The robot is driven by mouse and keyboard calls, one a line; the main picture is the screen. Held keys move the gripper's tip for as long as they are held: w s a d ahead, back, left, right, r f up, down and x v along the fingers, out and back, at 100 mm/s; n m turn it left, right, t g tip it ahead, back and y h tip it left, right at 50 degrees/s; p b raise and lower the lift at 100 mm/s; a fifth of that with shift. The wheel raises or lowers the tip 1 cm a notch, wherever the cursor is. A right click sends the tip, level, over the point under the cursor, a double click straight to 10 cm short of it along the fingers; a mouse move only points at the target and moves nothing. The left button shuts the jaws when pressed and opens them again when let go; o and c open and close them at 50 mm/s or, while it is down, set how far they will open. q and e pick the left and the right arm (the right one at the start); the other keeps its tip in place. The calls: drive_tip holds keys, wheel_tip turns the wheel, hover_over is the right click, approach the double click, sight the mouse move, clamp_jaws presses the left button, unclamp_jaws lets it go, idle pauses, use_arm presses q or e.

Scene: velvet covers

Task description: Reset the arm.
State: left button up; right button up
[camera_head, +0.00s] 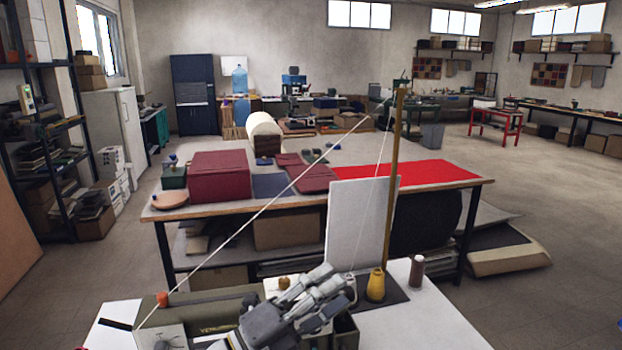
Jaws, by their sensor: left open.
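My left gripper (338,289) is in the lower middle of the head view, over the green machine (215,318) on the near white table. Its grey fingers point up and to the right and stand apart, with nothing seen between them. The gripper hides part of the machine. The left arm's upper links are out of view. My right gripper is not in view.
Thread runs from pole to machine. Beyond is a worktable (200,212) with a maroon box (220,175) and red cloth (426,174).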

use_arm(q)
drive_tip(key=s+a+f+n+t+y, duration=0.3)
drive_tip(key=a+f+n+y, duration=1.45)
drive_tip(key=n, duration=0.65)
drive_tip(key=s+a+f+n+g, duration=0.3)
drive_tip(key=s+f+g, duration=0.2)
drive_tip(key=s+f, duration=0.5)
drive_tip(key=s+a+f+n+g, duration=0.3)
drive_tip(key=s+f+g, duration=0.25)
drive_tip(key=s, duration=0.85)
wheel_tip(320, 180, down, 27)
drive_tip(key=s+g+b, duration=0.1)
drive_tip(key=b, duration=0.1)
drive_tip(key=s+a+f+g+b, duration=0.1)
drive_tip(key=s+a+f, duration=0.1)
drive_tip(key=s+f, duration=1.5)
drive_tip(key=shift+a+f+m+y, duration=0.3)
drive_tip(key=shift+f+y, duration=0.15)
drive_tip(key=shift+f, duration=0.15)
